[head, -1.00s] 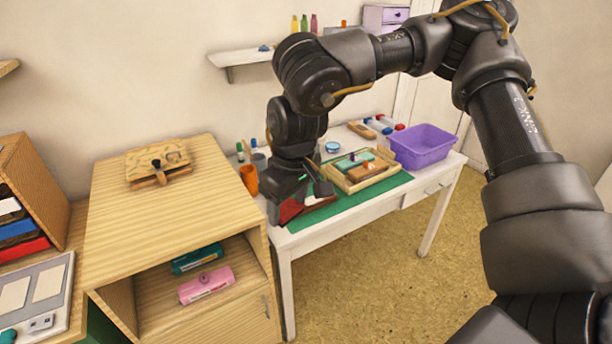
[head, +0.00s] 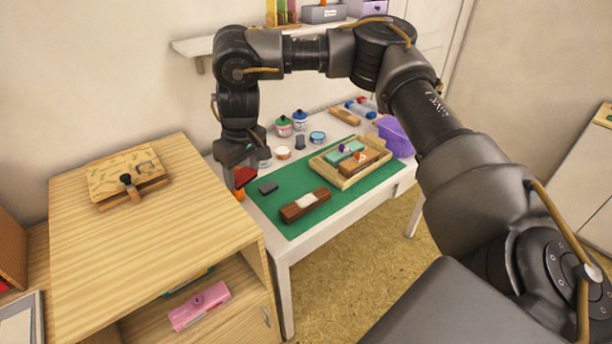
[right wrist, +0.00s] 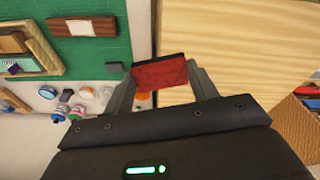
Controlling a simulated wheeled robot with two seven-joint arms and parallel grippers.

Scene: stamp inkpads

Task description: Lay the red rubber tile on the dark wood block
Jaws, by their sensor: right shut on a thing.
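My right gripper (head: 240,172) is shut on the red rubber tile (head: 245,177) and holds it near the left end of the green mat. In the right wrist view the tile (right wrist: 158,74) sits between the two fingers, its flat red face showing. The dark wood block (head: 293,211) lies on the mat to the right of the gripper, apart from it, with a small pale patch on top. The block also shows in the right wrist view (right wrist: 63,30), left of the tile. My left gripper is not in view.
A small dark grey piece (head: 268,188) lies on the green mat (head: 257,204) between the gripper and the block. A wooden tray (head: 348,184) with pads stands to the right. Jars (head: 284,127) stand behind. A wooden cabinet (head: 150,220) stands close on the left.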

